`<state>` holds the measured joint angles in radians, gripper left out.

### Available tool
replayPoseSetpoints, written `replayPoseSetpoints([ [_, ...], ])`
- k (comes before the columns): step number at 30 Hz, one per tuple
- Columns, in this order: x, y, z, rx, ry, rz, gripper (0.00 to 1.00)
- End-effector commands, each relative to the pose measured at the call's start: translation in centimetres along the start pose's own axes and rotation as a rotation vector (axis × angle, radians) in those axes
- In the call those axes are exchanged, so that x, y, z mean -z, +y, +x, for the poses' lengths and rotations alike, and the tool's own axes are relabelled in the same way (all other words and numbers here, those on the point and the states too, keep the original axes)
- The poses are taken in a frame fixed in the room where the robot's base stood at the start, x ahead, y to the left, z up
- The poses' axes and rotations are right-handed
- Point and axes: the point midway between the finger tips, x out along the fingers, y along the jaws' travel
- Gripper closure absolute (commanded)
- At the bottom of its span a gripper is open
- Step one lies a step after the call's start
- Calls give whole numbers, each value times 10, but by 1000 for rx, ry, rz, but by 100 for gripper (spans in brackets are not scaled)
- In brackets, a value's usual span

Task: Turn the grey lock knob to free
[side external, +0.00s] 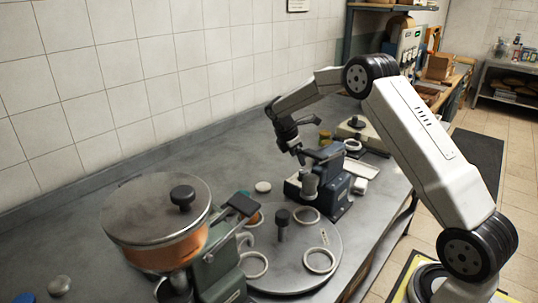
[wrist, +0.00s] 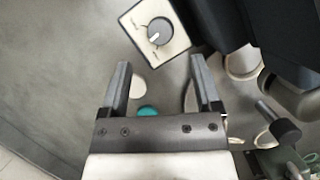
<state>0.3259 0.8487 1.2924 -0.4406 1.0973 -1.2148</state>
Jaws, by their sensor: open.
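The grey lock knob (wrist: 158,31) sits on a square white plate (wrist: 137,19) at the top of the wrist view. The pale pointer on the knob aims down and left. Small labels lie at the plate's edges, too small to read. My gripper (wrist: 160,62) is open and empty, its two fingers apart. In that view the knob lies beyond the fingertips, roughly in line with the gap, and nothing touches it. In the side view my gripper (side external: 301,158) hangs beside the dark blue machine (side external: 338,185). I cannot make out the knob there.
A round grey turntable (side external: 291,276) with white rings stands in front of the blue machine. An orange lidded pot (side external: 155,250) on a green machine is at the left. In the wrist view, dark machine parts (wrist: 285,30) crowd the right; bare counter (wrist: 50,70) is at the left.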

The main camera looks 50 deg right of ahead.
Motion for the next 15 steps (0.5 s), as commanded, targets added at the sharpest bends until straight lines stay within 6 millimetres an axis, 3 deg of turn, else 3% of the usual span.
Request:
replayPoseSetpoints([
  [8, 0, 0, 6, 1, 0, 0, 19],
  [15, 0, -1, 29, 4, 0, 1, 19],
])
